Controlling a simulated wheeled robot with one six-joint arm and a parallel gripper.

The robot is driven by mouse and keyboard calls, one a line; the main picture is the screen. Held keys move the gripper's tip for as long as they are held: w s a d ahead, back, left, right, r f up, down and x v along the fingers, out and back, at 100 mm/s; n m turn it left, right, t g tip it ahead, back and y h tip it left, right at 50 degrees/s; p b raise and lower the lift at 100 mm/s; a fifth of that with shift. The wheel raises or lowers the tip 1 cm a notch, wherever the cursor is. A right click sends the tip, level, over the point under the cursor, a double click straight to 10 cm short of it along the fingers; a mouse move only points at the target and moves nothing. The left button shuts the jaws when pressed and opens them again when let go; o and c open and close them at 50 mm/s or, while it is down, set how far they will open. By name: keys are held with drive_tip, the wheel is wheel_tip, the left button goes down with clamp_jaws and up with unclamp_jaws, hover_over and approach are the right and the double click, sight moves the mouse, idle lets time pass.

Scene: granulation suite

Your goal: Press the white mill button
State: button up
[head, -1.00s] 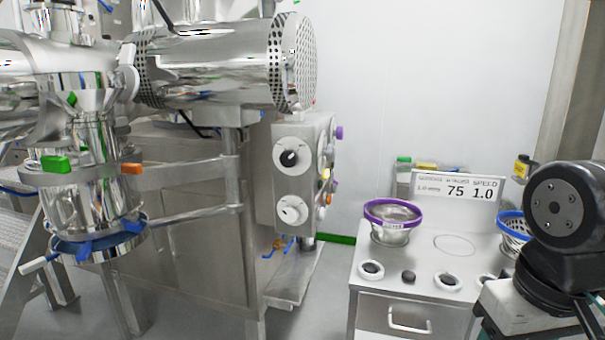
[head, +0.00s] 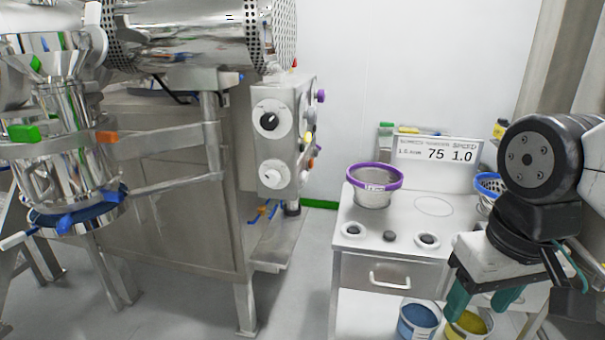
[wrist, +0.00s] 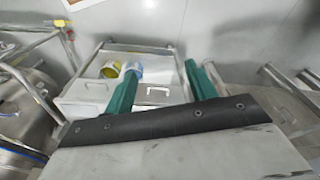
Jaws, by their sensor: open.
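A steel control box (head: 287,134) hangs on the large machine, left of centre in the head view. Its front face carries a round dial with a black centre (head: 268,121) and, below it, a white knob (head: 271,176). Small coloured buttons line its right side, with a purple one (head: 321,96) near the top. I cannot tell which of these is the white mill button. My gripper (head: 484,301) is at the lower right of the head view, open and empty, well apart from the box. Its teal fingers also show in the wrist view (wrist: 163,68).
A steel bench (head: 345,222) with a drawer stands right of the box, bearing a purple-rimmed sieve (head: 375,198) and a display sign (head: 437,151). A blue tub (head: 418,322) and a yellow tub (head: 468,325) sit below. Floor (head: 290,305) is clear between machine and bench.

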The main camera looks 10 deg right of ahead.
idle(0.4)
clamp_jaws()
idle(1.5)
